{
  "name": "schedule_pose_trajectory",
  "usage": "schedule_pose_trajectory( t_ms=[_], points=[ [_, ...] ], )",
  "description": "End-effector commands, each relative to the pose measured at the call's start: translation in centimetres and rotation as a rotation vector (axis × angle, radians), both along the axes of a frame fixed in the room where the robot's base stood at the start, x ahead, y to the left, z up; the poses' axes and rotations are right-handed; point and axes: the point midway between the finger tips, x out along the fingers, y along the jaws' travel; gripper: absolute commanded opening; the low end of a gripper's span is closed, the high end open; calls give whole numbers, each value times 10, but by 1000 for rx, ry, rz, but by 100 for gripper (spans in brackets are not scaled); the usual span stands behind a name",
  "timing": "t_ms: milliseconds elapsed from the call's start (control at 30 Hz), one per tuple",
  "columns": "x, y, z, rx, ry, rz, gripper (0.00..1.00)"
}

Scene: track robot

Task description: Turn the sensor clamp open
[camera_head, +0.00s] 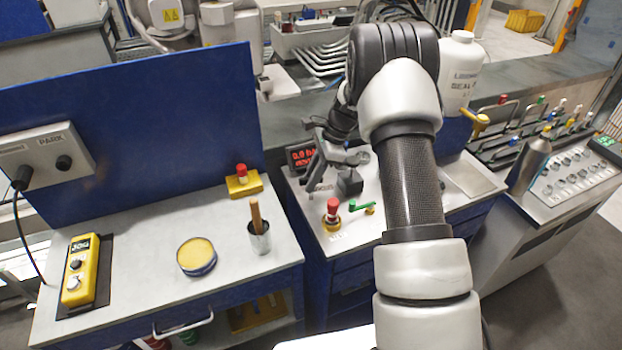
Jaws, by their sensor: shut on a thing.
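My gripper (340,168) reaches down over the middle bench from the upper right, its grey fingers low above the top. Between and just below the fingers is a small dark block (349,184), which looks like the sensor clamp. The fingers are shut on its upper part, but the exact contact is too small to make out. The fingers and my wrist hide part of it, so I cannot tell how far it is turned.
A red digital display (301,156) stands close behind my gripper. A red-topped knob (332,213) and a green-handled valve (361,207) stand in front. The left bench holds a yellow round tin (197,256), a cup (259,238) and a yellow control box (78,272).

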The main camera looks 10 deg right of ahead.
Motion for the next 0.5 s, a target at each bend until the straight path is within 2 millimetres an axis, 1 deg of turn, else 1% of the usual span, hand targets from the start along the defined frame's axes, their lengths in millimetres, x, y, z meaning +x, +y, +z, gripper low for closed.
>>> schedule_pose_trajectory(
  t_ms=[200,500],
  points=[
    [0,0,0,-1,0,122,0],
    [0,-1,0,-1,-1,200,0]
  ],
)
